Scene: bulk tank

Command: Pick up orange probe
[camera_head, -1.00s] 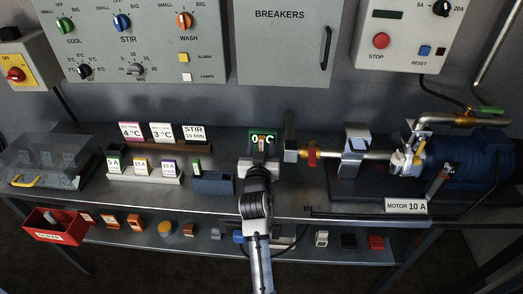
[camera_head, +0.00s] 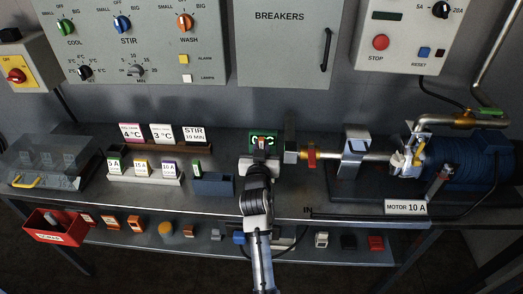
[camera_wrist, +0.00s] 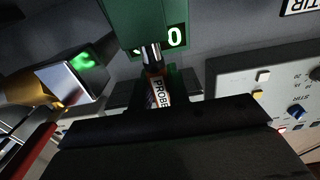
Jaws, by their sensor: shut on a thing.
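The orange probe (camera_wrist: 160,92) shows in the wrist view as a small brownish-orange body labelled "PROBE", with a metal upper end under a green housing (camera_wrist: 140,20). My gripper (camera_wrist: 157,100) is shut on the probe; the dark gripper body hides its lower part. In the head view my gripper (camera_head: 262,153) is in front of the small green-lit display unit (camera_head: 256,137) at the back of the bench and covers part of its readout. I cannot tell whether the probe's metal end still touches the housing.
A brass-and-steel pipe (camera_head: 322,154) and the blue motor (camera_head: 470,160) stand to the right. A blue holder (camera_head: 212,184) and a card rack (camera_head: 150,178) stand to the left. A red bin (camera_head: 58,232) and several small parts line the lower shelf.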

